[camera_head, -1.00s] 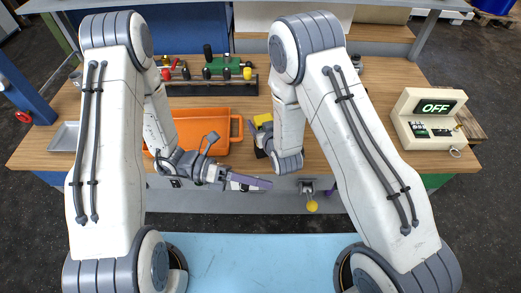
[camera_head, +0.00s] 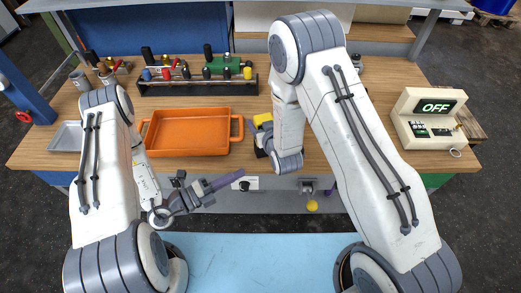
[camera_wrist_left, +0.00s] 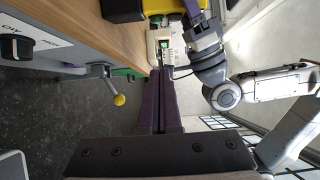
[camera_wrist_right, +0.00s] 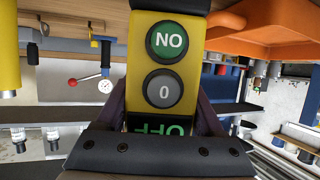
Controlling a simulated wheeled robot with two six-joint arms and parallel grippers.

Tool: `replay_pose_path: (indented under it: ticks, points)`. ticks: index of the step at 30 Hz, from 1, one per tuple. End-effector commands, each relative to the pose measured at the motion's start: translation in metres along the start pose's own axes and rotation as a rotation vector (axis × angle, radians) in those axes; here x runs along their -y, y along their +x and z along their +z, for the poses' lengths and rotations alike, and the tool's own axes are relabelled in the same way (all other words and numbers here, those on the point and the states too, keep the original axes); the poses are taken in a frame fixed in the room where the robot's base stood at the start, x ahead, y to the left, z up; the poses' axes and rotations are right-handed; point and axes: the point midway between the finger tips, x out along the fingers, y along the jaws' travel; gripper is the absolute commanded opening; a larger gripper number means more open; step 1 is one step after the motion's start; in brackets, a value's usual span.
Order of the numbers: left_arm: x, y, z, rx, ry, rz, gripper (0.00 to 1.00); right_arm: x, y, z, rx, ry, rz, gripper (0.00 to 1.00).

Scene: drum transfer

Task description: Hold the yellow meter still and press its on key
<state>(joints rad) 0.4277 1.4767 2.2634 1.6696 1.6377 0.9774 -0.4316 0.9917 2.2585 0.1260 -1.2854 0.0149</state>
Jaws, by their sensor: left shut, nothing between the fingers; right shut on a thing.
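The yellow meter (camera_head: 263,119) is at the front edge of the workbench, partly hidden by my right arm. In the right wrist view the meter (camera_wrist_right: 133,60) shows a green key (camera_wrist_right: 168,41) with upside-down ON lettering, a grey 0 key (camera_wrist_right: 163,88) and a screen (camera_wrist_right: 160,128) reading OFF upside down. My right gripper (camera_wrist_right: 160,108) is shut on the meter, a finger on each side. My left gripper (camera_head: 238,175) is shut and empty, in front of the bench edge and apart from the meter. Its closed purple fingers also show in the left wrist view (camera_wrist_left: 157,100).
An orange tray (camera_head: 188,150) lies on the bench left of the meter. A rack (camera_head: 197,88) with several tools stands behind it. A cream unit (camera_head: 430,120) with an OFF display stands at the right. A yellow-ended knob (camera_head: 311,205) hangs at the bench front.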

Motion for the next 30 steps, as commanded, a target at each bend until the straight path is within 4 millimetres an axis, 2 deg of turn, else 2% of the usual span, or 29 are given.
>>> replay_pose_path:
  ticks: [8,20,24,30]
  points:
    - [0.001,0.029,-0.002,-0.009,0.004,0.000,0.00,0.000,0.000,-0.001,-0.002,0.000,0.000,0.00]
    - [0.001,0.099,-0.002,-0.009,0.006,-0.002,0.00,0.000,0.000,-0.001,-0.003,0.000,0.000,0.00]
    - [0.001,0.104,0.021,0.002,0.006,-0.003,0.00,0.000,0.000,-0.001,-0.003,0.000,0.000,0.00]
    - [0.001,0.109,0.037,-0.001,0.003,-0.002,0.00,0.000,0.000,-0.001,-0.003,0.000,0.000,0.00]
